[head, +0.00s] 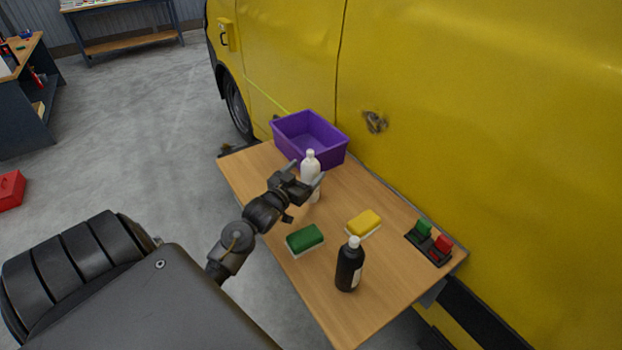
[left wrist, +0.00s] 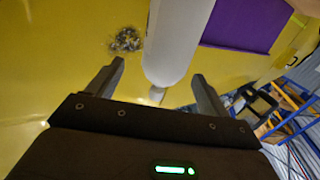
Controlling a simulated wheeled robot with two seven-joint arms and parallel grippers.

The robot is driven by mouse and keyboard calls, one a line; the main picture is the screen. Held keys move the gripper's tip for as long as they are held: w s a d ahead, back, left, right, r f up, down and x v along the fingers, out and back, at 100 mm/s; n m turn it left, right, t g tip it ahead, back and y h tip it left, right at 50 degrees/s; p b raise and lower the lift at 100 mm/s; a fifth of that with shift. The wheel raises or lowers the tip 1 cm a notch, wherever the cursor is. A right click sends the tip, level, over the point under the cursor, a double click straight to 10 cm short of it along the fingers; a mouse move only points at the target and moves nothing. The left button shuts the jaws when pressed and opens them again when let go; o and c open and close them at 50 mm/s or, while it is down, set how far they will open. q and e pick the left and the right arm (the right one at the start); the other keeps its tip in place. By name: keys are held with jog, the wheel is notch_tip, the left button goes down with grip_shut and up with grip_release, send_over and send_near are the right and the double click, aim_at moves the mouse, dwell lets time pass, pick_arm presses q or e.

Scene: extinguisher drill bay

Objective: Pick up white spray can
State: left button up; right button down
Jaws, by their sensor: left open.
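The white spray can (head: 310,164) stands upright on the wooden table, in front of the purple bin. My left gripper (head: 305,179) is at the can, with its fingers on either side of it in the head view. In the left wrist view the white can (left wrist: 178,45) shows between the two open fingers (left wrist: 155,85), with space left on both sides. The can's lower part is partly hidden by the gripper in the head view. My right gripper is not in view.
On the table (head: 290,262) are a green sponge (head: 305,239), a yellow sponge (head: 363,222), a black bottle (head: 349,266) and a holder with green and red pieces (head: 430,243). The purple bin (head: 322,152) stands behind the can. A yellow van (head: 480,110) borders the table's far side.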

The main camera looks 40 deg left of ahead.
aim_at(314, 162)
pick_arm(q)
jog(key=shift+w, duration=0.2)
jog(key=shift+w+a+r, duration=0.1)
jog(key=shift+w, duration=0.05)
jog(key=w, duration=0.1)
jog(key=w+p, duration=0.1)
jog(key=w, duration=0.1)
jog(key=w+p, duration=0.1)
jog(key=shift+w+a, duration=0.2)
jog(key=shift+a, duration=0.2)
jog(key=shift+w+f, duration=0.2)
jog(key=shift+f, duration=0.05)
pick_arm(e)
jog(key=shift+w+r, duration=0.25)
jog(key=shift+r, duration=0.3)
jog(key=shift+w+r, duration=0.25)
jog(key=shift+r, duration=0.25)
pick_arm(q)
jog(key=shift+c, duration=0.2)
jog(key=c, duration=1.5)
jog(key=shift+c, duration=0.6)
jog(key=shift+r, duration=0.1)
